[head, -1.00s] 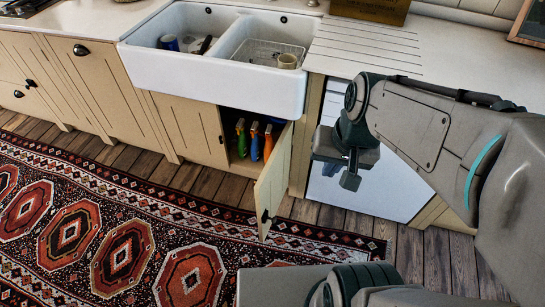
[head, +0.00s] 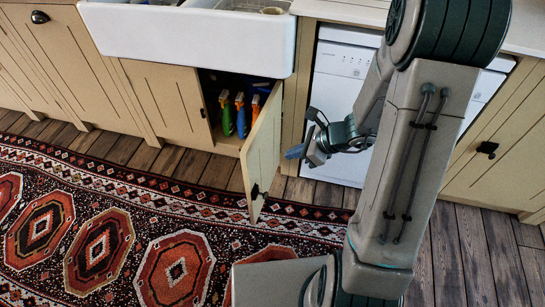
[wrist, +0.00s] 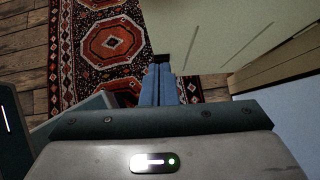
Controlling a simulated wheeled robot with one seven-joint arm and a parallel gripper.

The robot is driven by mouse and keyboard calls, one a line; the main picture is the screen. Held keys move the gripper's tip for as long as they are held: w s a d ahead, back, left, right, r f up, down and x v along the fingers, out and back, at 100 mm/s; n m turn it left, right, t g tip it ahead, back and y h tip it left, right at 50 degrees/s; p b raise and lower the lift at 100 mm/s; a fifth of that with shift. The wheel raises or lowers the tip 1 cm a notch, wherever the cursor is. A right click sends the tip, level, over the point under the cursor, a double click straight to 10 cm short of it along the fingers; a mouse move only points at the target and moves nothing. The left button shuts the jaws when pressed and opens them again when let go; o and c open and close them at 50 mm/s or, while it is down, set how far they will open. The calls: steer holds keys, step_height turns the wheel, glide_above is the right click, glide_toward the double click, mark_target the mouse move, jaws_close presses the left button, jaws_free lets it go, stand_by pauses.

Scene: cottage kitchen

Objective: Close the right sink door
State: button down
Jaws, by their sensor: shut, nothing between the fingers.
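The right sink door (head: 262,150) is a cream panel under the white sink, hinged at its right side and standing wide open toward the room. Its black handle (head: 255,191) is near its free edge. My gripper (head: 290,153) is shut and empty, to the right of the door, on its hinge side. In the wrist view the blue fingers (wrist: 160,84) are together, with the door panel (wrist: 215,30) ahead and to the right. I cannot tell whether the fingertips touch the door. The open sink cabinet (head: 228,135) shows several colored bottles inside.
A white dishwasher (head: 335,85) stands right of the sink cabinet, behind my gripper. The closed left sink door (head: 165,100) is beside the opening. A patterned rug (head: 110,225) covers the floor in front. The floor near the door's free edge is clear.

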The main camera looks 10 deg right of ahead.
mark_target(250, 160)
steer(key=b+x, duration=0.1)
steer(key=x, duration=0.2)
steer(key=a+r+b+x, duration=0.1)
steer(key=x, duration=0.3)
steer(key=b+x, duration=0.1)
steer(key=x, duration=0.3)
steer(key=shift+w+a+r, duration=0.15)
steer(key=shift+w+a, duration=0.45)
steer(key=shift+a, duration=0.25)
